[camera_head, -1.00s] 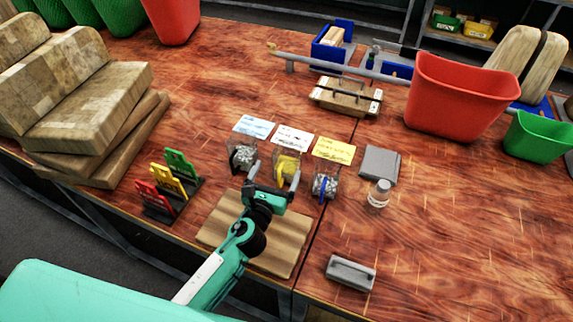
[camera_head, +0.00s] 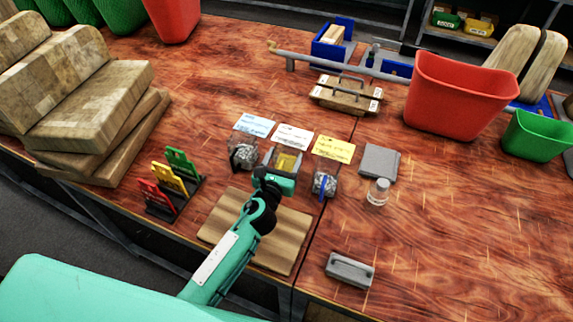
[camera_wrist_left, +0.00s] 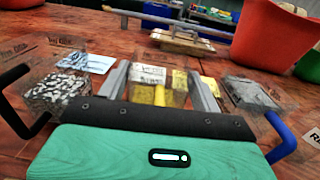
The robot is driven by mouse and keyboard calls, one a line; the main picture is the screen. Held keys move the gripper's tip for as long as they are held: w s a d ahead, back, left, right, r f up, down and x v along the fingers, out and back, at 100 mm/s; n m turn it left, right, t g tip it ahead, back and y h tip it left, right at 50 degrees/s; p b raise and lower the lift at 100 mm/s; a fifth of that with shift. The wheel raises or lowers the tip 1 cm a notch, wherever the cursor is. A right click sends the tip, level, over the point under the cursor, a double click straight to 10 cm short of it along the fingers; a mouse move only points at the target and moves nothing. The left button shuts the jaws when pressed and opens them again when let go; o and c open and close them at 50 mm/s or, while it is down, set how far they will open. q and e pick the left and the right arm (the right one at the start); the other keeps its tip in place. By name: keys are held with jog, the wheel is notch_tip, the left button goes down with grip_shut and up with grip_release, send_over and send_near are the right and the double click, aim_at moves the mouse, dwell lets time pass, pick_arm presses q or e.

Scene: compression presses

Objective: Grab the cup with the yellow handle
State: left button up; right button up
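The clear cup with the yellow handle (camera_head: 287,161) stands in the middle of a row of three cups. In the left wrist view the cup (camera_wrist_left: 158,78) is between my left gripper's fingers, its yellow handle (camera_wrist_left: 160,95) facing the palm. My left gripper (camera_head: 284,163) is open, one finger on each side of this cup. In the left wrist view the gripper (camera_wrist_left: 159,72) shows small apparent gaps beside the cup; finger contact is not clear. My right gripper is not in view.
A black-handled cup (camera_head: 242,154) stands close on the left, a blue-handled cup (camera_head: 324,184) close on the right. Cards (camera_head: 293,136) lie behind the cups. A wooden board (camera_head: 285,240) lies under my arm.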

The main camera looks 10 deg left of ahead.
pick_arm(q)
jog(key=c, duration=0.3)
jog(key=shift+r, duration=0.1)
jog(key=shift+r, duration=0.1)
jog(key=shift+r+p, duration=0.3)
jog(key=shift+r, duration=0.2)
jog(key=shift+r+p, duration=1.5)
jog(key=shift+r, duration=7.7)
